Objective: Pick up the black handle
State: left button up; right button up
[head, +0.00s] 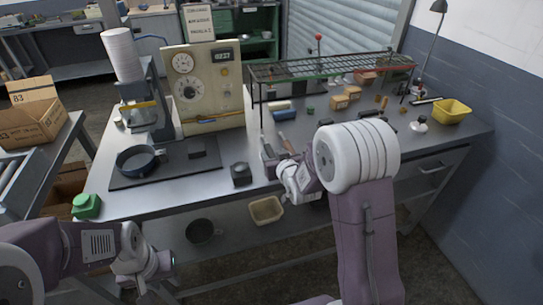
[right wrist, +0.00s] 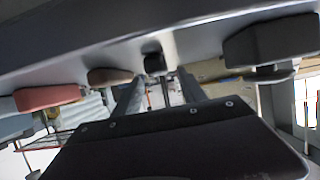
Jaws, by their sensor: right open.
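My right gripper (head: 268,158) is at the front edge of the workbench, right of the dark block. In the right wrist view its two fingers (right wrist: 160,90) are apart with nothing held between them. A small black piece (right wrist: 154,62) shows at the bench edge between the fingertips, apart from them; I cannot tell whether it is the black handle. In the head view a dark round pan (head: 136,161) sits on the black mat, with a short dark stub at its right. My left gripper (head: 143,276) is low at the lower left, its fingers unclear.
A dark block (head: 241,174) stands at the bench's front edge; it also shows in the right wrist view (right wrist: 270,40). A brown-handled tool (head: 286,143) lies near my right gripper. A gauge panel (head: 207,88) and wire rack (head: 330,68) stand behind. A green item (head: 87,206) is at the left corner.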

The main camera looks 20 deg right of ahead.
aim_at(270, 151)
jog(key=x, duration=0.4)
jog(key=shift+w+a, duration=0.15)
jog(key=shift+w, duration=0.05)
jog(key=shift+s, duration=0.1)
jog(key=shift+r, duration=0.1)
jog(key=c, duration=0.3)
grip_shut()
